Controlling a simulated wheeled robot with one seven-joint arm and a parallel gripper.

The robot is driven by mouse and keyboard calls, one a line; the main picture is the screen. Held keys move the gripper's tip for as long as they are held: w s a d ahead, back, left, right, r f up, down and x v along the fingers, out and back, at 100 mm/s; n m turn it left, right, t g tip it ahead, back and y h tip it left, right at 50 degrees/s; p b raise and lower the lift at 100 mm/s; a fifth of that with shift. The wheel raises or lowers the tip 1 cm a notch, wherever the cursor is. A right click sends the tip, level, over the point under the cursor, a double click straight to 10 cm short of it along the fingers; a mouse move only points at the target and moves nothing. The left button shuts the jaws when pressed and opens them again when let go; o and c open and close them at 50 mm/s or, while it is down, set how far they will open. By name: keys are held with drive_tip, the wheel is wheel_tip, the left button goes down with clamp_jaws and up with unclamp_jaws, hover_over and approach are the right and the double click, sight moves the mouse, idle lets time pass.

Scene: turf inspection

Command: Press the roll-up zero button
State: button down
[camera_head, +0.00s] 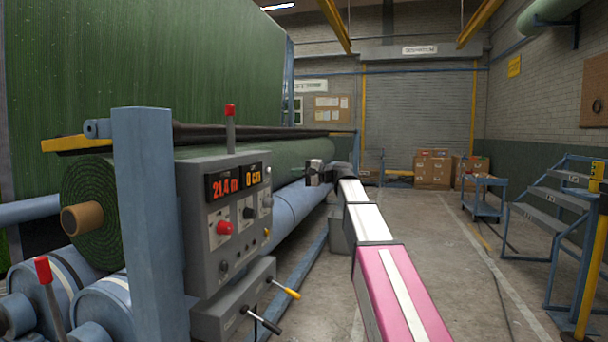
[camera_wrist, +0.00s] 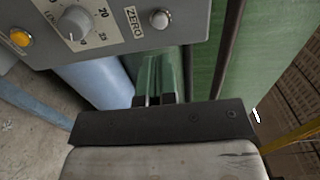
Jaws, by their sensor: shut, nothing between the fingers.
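The roll-up zero button is a round silver-grey button (camera_wrist: 159,19) in the wrist view, beside a plate marked ZERO (camera_wrist: 134,22). It sits near the edge of the grey control panel (camera_wrist: 192,22). In the head view the control panel (camera_head: 194,235) stands left of my arm, with red displays (camera_head: 222,184) reading about 21.4 m and 0 cm. My gripper (camera_head: 313,172) is to the right of the panel, apart from it. In the wrist view my gripper (camera_wrist: 160,62) is shut and empty, with its fingers below the button in the picture and not visibly touching it.
The panel also carries a grey dial knob (camera_wrist: 76,22), a yellow button (camera_wrist: 19,38) and a red button (camera_head: 224,227). Lever handles (camera_head: 288,289) stick out below. A blue post (camera_head: 150,220) and turf roll (camera_head: 95,205) are left.

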sight(270, 171)
drive_tip(key=x, duration=0.8)
drive_tip(key=shift+w+a, duration=0.1)
drive_tip(key=shift+a, duration=0.05)
drive_tip(key=shift+a, duration=0.1)
